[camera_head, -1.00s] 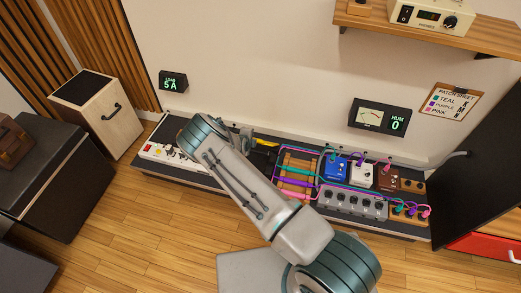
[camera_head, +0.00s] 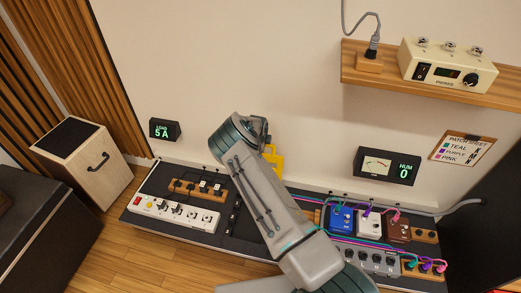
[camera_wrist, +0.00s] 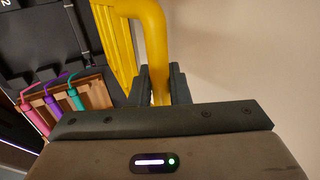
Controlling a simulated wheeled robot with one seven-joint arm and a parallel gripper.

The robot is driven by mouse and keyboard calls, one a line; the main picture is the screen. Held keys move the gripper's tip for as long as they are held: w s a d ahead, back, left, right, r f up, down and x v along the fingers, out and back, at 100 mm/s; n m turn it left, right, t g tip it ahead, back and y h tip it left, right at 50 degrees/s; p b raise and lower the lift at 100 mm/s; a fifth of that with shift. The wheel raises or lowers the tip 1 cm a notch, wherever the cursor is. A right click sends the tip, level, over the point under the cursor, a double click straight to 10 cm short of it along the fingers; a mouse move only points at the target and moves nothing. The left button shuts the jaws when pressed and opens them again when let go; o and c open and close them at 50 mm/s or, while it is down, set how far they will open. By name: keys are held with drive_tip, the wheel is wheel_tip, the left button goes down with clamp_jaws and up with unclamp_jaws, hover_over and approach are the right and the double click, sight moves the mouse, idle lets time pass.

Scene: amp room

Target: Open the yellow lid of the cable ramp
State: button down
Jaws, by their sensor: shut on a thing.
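The yellow lid (camera_head: 272,160) shows in the head view just right of my wrist, raised and tilted up near the wall, partly hidden by my arm. In the wrist view the lid's ribbed yellow panel (camera_wrist: 110,40) and its thick curved handle (camera_wrist: 158,40) fill the upper middle. My gripper (camera_wrist: 160,88) is shut on the handle, one finger on each side of it. In the head view my arm hides most of the ramp.
A white power strip (camera_head: 175,213) and a wooden plug block (camera_head: 197,190) stand left of my arm. Blue (camera_head: 341,221), white (camera_head: 369,224) and brown pedals with cables stand to the right. The wall is close behind; a shelf (camera_head: 450,88) hangs upper right.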

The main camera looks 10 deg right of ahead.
drive_tip(key=shift+w+d+f+b, duration=0.1)
drive_tip(key=shift+w+b, duration=0.05)
drive_tip(key=shift+w, duration=0.6)
drive_tip(key=shift+w+d+f+b, duration=0.1)
drive_tip(key=shift+w+b, duration=0.05)
drive_tip(key=shift+w, duration=0.55)
drive_tip(key=shift+r, duration=0.1)
drive_tip(key=c, duration=1.4)
unclamp_jaws()
drive_tip(key=p+v, duration=0.2)
drive_tip(key=v, duration=1.1)
drive_tip(key=shift+s+d+r, duration=0.2)
drive_tip(key=shift+r, duration=0.1)
